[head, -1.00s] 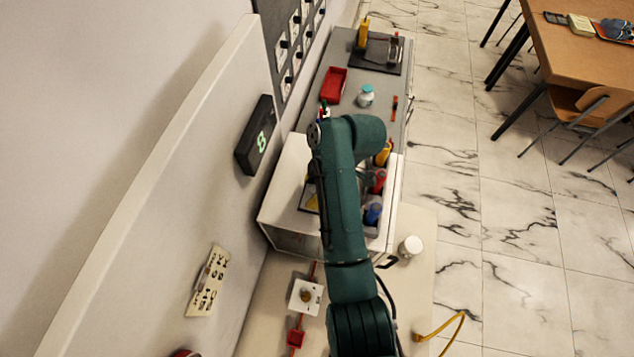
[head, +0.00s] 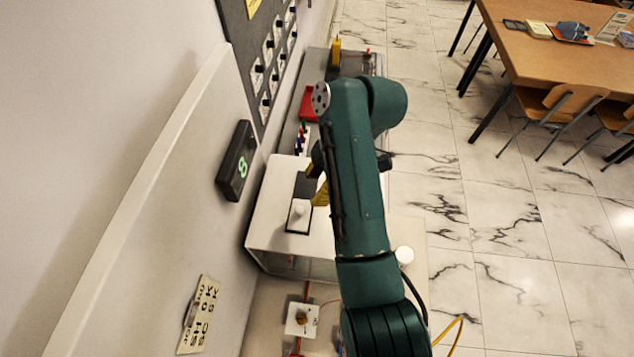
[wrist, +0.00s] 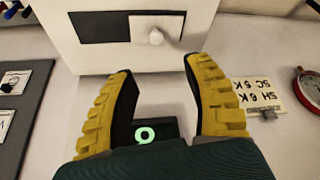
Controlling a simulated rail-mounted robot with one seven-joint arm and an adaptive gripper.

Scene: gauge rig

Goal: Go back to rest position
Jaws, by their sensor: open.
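My gripper (wrist: 158,68) shows in the wrist view with its two yellow ridged fingers spread apart and nothing between them. In the head view one yellow finger (head: 320,194) shows beside my green arm, which hides most of the gripper.
A black display (head: 236,160) with a green digit is on the wall at left; it also shows between the fingers (wrist: 158,129). A lettered plate (head: 199,316) is below it. A red tray (head: 309,104) is at the back. A table (head: 545,55) with chairs stands right, across open floor.

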